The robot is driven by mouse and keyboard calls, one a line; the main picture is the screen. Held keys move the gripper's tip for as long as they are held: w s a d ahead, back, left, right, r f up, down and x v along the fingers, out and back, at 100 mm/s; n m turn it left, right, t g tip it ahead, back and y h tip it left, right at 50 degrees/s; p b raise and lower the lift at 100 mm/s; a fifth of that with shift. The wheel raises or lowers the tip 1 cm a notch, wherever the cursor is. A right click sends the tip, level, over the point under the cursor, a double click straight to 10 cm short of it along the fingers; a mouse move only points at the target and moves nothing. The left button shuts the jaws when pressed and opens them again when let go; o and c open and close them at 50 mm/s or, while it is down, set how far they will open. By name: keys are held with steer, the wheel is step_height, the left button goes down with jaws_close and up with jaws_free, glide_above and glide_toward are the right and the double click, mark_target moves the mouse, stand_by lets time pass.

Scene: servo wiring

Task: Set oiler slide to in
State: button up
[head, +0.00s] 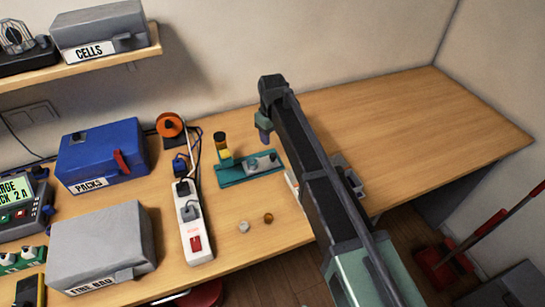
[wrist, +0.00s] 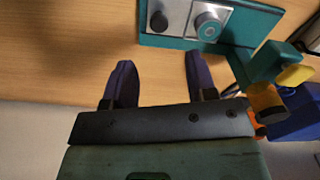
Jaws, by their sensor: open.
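The oiler (head: 234,178) is a teal base on the bench with a yellow, black-topped cup (head: 222,146) upright at its left end. A grey plate (head: 262,163) with small knobs sits on its right part. In the wrist view the teal base (wrist: 262,22) is at the top, with a black knob (wrist: 158,21) and a round grey knob (wrist: 208,26) on grey plates. I cannot tell which is the slide or its position. My gripper (wrist: 158,62) is open and empty, its two dark blue fingers apart from the oiler. In the head view my gripper (head: 266,137) is above and behind the oiler's right end.
A white power strip (head: 194,225), an orange spool (head: 170,125) and a blue PACKS box (head: 104,153) stand left of the oiler. Two small round parts (head: 244,226) lie in front. The bench's right side (head: 430,115) is clear.

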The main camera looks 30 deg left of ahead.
mark_target(273, 155)
step_height(273, 155, down, 10)
steer(key=b, duration=0.9)
steer(key=shift+f, duration=0.1)
jaws_close()
